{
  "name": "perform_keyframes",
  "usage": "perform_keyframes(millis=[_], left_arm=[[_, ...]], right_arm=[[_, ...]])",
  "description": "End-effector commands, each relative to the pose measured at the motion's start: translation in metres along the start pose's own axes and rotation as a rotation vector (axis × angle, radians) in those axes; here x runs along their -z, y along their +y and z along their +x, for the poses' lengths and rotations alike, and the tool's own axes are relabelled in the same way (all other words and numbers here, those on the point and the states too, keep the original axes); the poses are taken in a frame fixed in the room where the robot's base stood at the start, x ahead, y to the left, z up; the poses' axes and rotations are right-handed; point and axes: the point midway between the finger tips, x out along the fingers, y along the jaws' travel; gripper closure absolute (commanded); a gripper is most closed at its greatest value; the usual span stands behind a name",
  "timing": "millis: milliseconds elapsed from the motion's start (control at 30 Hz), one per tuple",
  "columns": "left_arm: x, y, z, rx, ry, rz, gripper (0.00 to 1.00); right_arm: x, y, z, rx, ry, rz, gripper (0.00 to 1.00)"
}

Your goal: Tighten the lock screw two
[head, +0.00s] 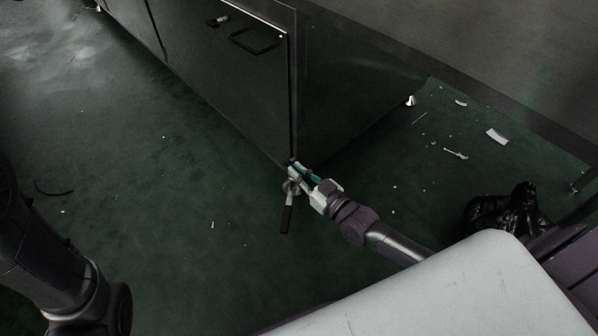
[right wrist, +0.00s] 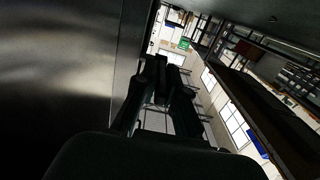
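A lock screw with a silver body (head: 291,187) and a black lever handle (head: 287,219) is at the lower front corner of the dark dryer cabinet (head: 222,80). The handle hangs down, slightly tilted. My right gripper (head: 303,172) reaches in from the lower right, with its fingers right beside the silver body. I cannot tell whether they touch it. In the right wrist view its two dark fingers (right wrist: 166,82) lie close to each other, with bright background showing between their lower parts. The screw cannot be made out there. My left arm shows at the left edge, its gripper out of frame.
The green floor (head: 150,190) left of the cabinet is mostly clear. White scraps (head: 497,136) lie on the floor at the right, near a black bag-like object (head: 503,210). The cabinet front carries a black handle (head: 254,41) and a small latch (head: 217,20).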

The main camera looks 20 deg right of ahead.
Motion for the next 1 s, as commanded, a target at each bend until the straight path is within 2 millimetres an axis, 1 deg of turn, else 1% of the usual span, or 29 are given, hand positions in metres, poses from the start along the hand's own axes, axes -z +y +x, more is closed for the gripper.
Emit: perform_keyframes(millis=[300, 467, 667, 900, 1000], left_arm=[[0.000, 0.000, 0.000, 0.000, 0.000, 0.000, 0.50], [0.002, 0.001, -0.006, 0.000, 0.000, 0.000, 0.50], [0.010, 0.006, -0.028, 0.000, 0.000, 0.000, 0.50], [0.022, 0.013, -0.064, 0.000, 0.000, 0.000, 0.50], [0.027, 0.016, -0.077, 0.000, -0.001, 0.000, 0.50]], right_arm=[[-0.001, 0.000, 0.000, 0.000, 0.000, 0.000, 1.00], [-0.004, 0.000, 0.000, 0.000, 0.021, 0.000, 1.00], [-0.013, 0.000, 0.000, 0.000, 0.108, 0.001, 1.00], [-0.023, 0.000, 0.001, 0.000, 0.286, 0.001, 1.00], [-0.025, -0.001, 0.002, 0.000, 0.361, 0.002, 1.00]])
